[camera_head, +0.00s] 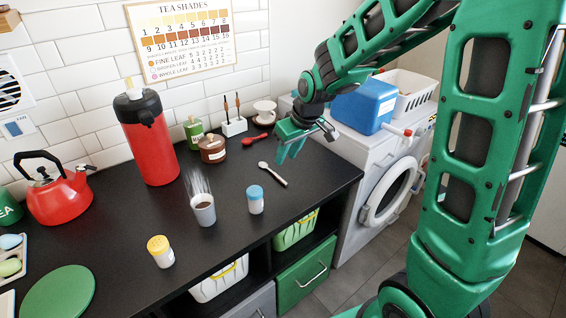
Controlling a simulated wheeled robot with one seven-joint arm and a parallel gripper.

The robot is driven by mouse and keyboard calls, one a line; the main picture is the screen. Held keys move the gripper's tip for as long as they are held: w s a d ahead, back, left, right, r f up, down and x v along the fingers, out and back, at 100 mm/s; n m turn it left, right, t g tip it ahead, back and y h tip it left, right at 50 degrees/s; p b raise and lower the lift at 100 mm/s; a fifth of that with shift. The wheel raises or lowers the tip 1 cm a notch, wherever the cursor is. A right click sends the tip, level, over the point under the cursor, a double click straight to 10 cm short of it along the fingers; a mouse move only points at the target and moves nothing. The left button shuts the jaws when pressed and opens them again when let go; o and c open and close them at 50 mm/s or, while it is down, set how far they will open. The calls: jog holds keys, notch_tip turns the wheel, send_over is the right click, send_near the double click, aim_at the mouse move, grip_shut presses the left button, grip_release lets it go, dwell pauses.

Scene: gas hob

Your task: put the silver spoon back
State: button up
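A silver spoon (274,175) lies on the black counter, with its bowl toward the back left and its handle toward the front right. My gripper (285,159) hangs above the counter, just behind and to the right of the spoon in the picture. Its green fingers point down and look apart, with nothing seen between them. The spoon lies apart from the gripper. A white holder (234,127) with two upright brown-handled tools stands near the wall. A red spoon (255,139) lies near it.
A steaming grey cup (203,210), a blue-lidded jar (256,200) and a yellow-lidded jar (160,251) stand in front. A brown jar (212,148), green bottle (194,132), red flask (150,140) and red kettle (60,194) stand behind. A white washing machine (355,175) is right.

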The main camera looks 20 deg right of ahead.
jog(key=shift+v, duration=1)
jog(key=s+d+r+m+g+h, duration=0.25)
jog(key=s+d+m, duration=0.25)
jog(key=s+d, duration=0.9)
jog(key=s+d+m+g+y, duration=0.1)
jog(key=s+m, duration=0.4)
jog(key=s, duration=1.3)
jog(key=shift+s+r+g, duration=0.3)
jog(key=shift+r+g, duration=0.15)
jog(key=shift+g, duration=0.1)
jog(key=shift+d, duration=0.15)
